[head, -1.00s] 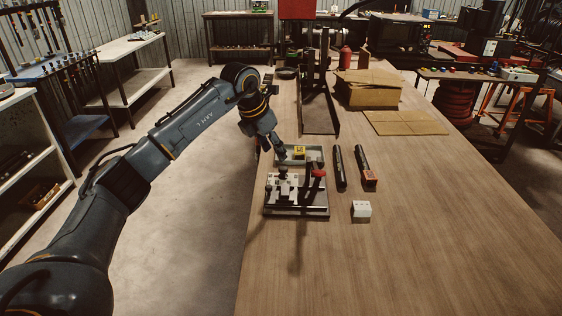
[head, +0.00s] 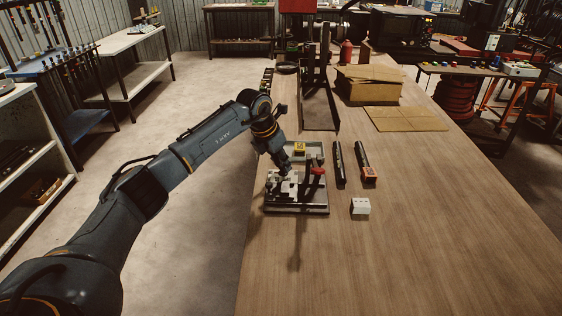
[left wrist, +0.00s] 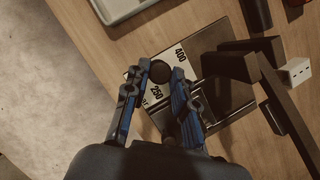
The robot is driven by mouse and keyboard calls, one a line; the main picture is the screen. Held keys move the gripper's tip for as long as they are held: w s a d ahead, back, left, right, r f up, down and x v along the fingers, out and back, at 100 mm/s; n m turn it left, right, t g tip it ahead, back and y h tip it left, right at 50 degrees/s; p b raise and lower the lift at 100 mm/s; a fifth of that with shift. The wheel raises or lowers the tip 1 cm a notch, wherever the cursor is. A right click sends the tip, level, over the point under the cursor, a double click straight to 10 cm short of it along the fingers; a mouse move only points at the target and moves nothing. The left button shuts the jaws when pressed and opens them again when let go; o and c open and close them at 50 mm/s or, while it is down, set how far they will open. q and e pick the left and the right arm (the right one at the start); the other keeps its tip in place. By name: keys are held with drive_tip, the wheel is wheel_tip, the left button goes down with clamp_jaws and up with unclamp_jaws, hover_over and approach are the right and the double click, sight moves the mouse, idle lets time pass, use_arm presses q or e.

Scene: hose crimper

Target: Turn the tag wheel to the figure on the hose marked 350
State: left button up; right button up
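The crimper (head: 297,208) stands on the wooden bench with a red-tipped lever (head: 317,172). Its white figure plate (left wrist: 181,58) shows 400 and 250 in the left wrist view; my fingers hide other parts. A round dark knob (left wrist: 160,72) stands over this plate. My left gripper (head: 281,171) is low over the crimper's left side. In the left wrist view its fingertips (left wrist: 161,70) are apart, one on each side of the knob; firm contact does not show. Two black hoses (head: 340,164) (head: 361,155) lie to the right, one with an orange tag (head: 369,174); its figure is unreadable.
A grey tray (head: 319,152) with a yellow item (head: 299,148) lies behind the crimper. A white block (head: 360,206) sits to its right. A black stand (head: 320,115) and cardboard box (head: 368,88) are farther back. The bench's front and right are clear.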

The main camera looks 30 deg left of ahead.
use_arm(q)
clamp_jaws()
